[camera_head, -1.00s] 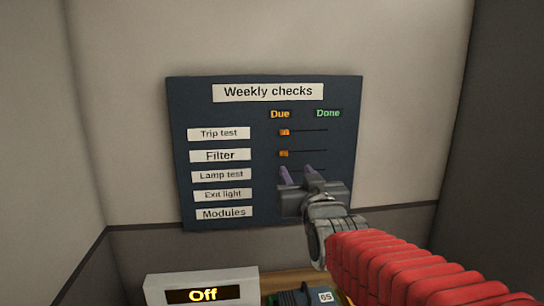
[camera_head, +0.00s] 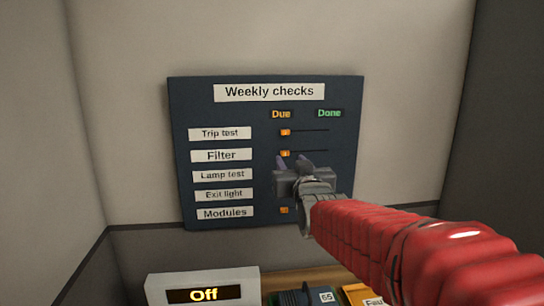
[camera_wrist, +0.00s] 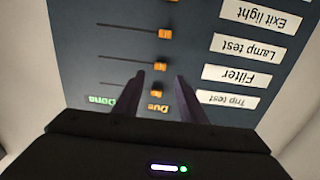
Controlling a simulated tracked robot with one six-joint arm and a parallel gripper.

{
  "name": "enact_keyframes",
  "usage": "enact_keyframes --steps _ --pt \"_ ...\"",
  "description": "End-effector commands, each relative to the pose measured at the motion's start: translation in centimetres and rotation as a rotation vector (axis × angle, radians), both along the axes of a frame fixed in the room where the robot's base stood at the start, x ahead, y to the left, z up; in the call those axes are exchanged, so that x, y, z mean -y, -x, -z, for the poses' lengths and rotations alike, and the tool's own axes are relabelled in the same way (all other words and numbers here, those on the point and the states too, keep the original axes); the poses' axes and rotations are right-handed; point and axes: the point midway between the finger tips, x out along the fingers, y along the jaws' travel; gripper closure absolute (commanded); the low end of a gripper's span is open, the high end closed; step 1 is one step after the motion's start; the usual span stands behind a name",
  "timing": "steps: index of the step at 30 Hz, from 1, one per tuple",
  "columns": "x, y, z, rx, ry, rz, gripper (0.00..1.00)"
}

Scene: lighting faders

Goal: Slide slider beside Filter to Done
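The dark "Weekly checks" panel (camera_head: 260,100) hangs on the wall, with "Due" (camera_head: 281,114) on the left and "Done" (camera_head: 329,113) on the right. The "Filter" label (camera_head: 221,155) is in the second row. Its orange slider (camera_head: 285,153) sits at the Due end of its track; it also shows in the wrist view (camera_wrist: 161,66), which is upside down. My gripper (camera_head: 293,158) is open, its two dark fingers apart just below that slider in the head view. In the wrist view the slider appears between and just past the fingertips. I cannot tell whether they touch it.
The Trip test slider (camera_head: 285,132) is just above, and the Lamp test slider (camera_wrist: 165,34) shows in the wrist view, both at Due. The Modules slider (camera_head: 284,210) is also at Due. A box reading "Off" (camera_head: 204,294) stands below the panel.

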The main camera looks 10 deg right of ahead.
Motion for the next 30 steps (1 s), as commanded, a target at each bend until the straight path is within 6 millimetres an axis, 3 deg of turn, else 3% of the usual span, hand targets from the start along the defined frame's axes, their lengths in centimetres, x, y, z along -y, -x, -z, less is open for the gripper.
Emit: enact_keyframes --steps 15,28,30 --pt "0.0 -5.6 0.1 -0.002 0.000 0.000 0.62" --pt "-0.1 -6.2 0.0 0.000 0.000 -0.001 0.62" --pt "-0.1 -6.2 0.0 0.000 0.000 -0.001 0.67"
